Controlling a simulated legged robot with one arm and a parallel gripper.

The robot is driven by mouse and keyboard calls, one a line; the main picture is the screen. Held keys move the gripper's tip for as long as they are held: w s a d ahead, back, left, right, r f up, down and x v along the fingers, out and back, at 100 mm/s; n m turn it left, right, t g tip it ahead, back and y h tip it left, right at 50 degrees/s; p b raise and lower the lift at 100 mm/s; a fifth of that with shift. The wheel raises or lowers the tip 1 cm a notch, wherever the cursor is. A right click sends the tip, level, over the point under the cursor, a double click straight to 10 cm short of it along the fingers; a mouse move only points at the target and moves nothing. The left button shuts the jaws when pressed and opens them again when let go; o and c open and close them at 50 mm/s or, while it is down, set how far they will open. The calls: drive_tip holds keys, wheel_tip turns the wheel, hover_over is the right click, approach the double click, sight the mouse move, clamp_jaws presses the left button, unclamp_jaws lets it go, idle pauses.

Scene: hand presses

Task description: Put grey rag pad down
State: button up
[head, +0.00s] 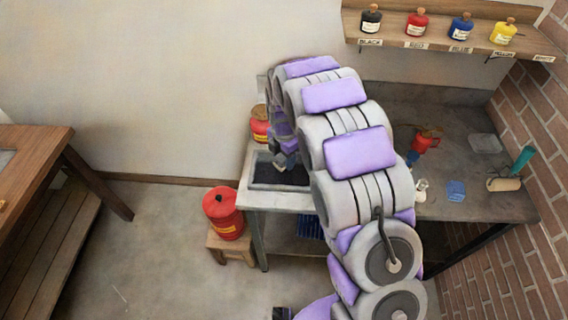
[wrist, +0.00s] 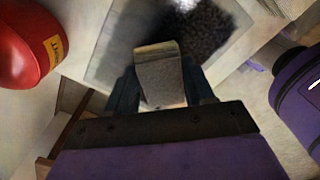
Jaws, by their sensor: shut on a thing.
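My gripper (wrist: 160,88) is shut on the grey rag pad (wrist: 160,72), a small grey block that sticks out between the fingers in the wrist view. In the head view my gripper (head: 285,160) is over the left end of the workbench, above a shallow tray with a dark bed; the pad is too small to make out there. The tray's pale rim (wrist: 108,45) and dark bed (wrist: 195,30) lie beyond the pad in the wrist view. I cannot tell whether the pad touches the tray.
A red can (head: 223,213) stands on a wooden stool (head: 232,247) left of the workbench (head: 470,208). Another red container (head: 260,128) is behind the tray. A blue pad (head: 456,190) and a grey pad (head: 486,143) lie on the bench's right side. Ink jars line the wall shelf (head: 450,40).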

sight(283, 164)
drive_tip(key=shift+w+a, duration=0.15)
drive_tip(key=shift+w, duration=0.05)
drive_tip(key=shift+a+f, duration=0.2)
wheel_tip(283, 164, down, 3)
drive_tip(key=shift+f+b, duration=0.1)
drive_tip(key=shift+b, duration=0.55)
drive_tip(key=shift+d, duration=0.3)
drive_tip(key=shift+s+a+f, duration=0.1)
drive_tip(key=shift+s+f, duration=0.05)
drive_tip(key=shift+f, duration=0.1)
